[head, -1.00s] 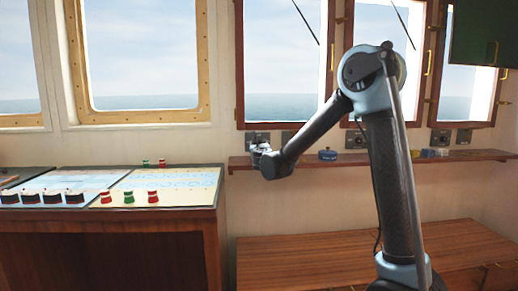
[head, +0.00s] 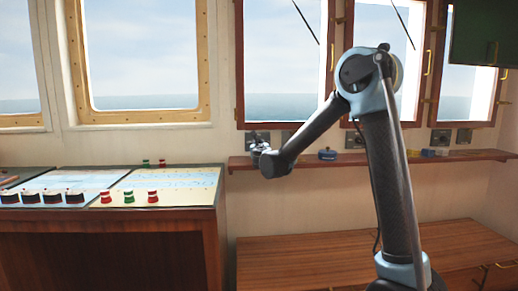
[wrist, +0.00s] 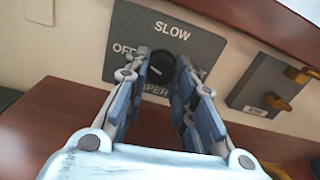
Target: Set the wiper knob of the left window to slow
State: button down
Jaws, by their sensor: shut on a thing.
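A grey plate (wrist: 205,45) on the wall reads SLOW at the top and OFF at the left. Lower lettering is partly hidden by my gripper. The round black wiper knob (wrist: 161,68) sits in the plate's middle, with a pale mark on its lower left part. I cannot tell its exact setting. My gripper (wrist: 163,63) has its two fingers on either side of the knob, shut on it. In the head view my gripper (head: 259,143) is at the wall below the left wood-framed window (head: 285,60), hiding most of the plate there.
A wooden shelf (head: 465,156) runs below the plates, with a blue object (head: 327,154) on it. A smaller box (wrist: 268,88) with a yellow handle is right of the plate. A console (head: 180,187) stands left, and a wooden bench (head: 300,255) lies below.

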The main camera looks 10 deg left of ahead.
jog(key=m, duration=0.6)
jog(key=shift+m, duration=0.3)
jog(key=m, duration=0.3)
jog(key=shift+d+m+g, duration=0.1)
jog(key=shift+m+g, duration=0.2)
jog(key=shift+m, duration=1.6)
jog(key=shift+s, duration=0.1)
jog(key=c, duration=1.3)
grip_release()
jog(key=shift+c, duration=0.2)
